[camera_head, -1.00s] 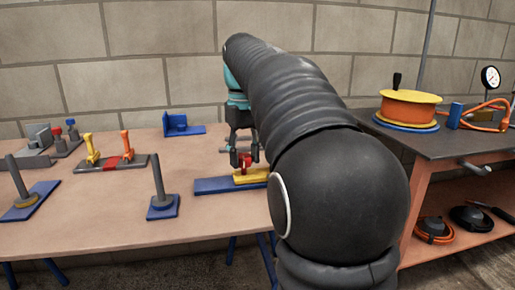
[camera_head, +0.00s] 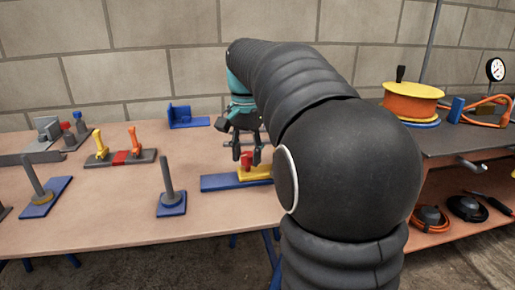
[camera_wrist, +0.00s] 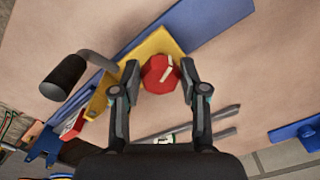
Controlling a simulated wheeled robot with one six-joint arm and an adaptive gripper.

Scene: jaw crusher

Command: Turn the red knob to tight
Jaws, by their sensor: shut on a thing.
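The red knob (camera_wrist: 160,74) with a white pointer mark sits on a yellow block (camera_wrist: 178,43) in the wrist view. The block is mounted on a long blue base plate (camera_wrist: 215,25). My gripper (camera_wrist: 160,68) has one finger on each side of the knob and is shut on it. In the head view, the red knob (camera_head: 246,160) shows between the fingers of my gripper (camera_head: 247,158), above the blue plate (camera_head: 222,183). My arm hides the right end of this fixture there. I cannot read any tight marking.
A dark cylinder-ended lever (camera_wrist: 64,77) is left of the knob in the wrist view. A blue-based post (camera_head: 169,185) stands left of the fixture, and a blue bracket (camera_head: 185,118) lies behind. Bare tabletop (camera_head: 120,210) separates several fixtures.

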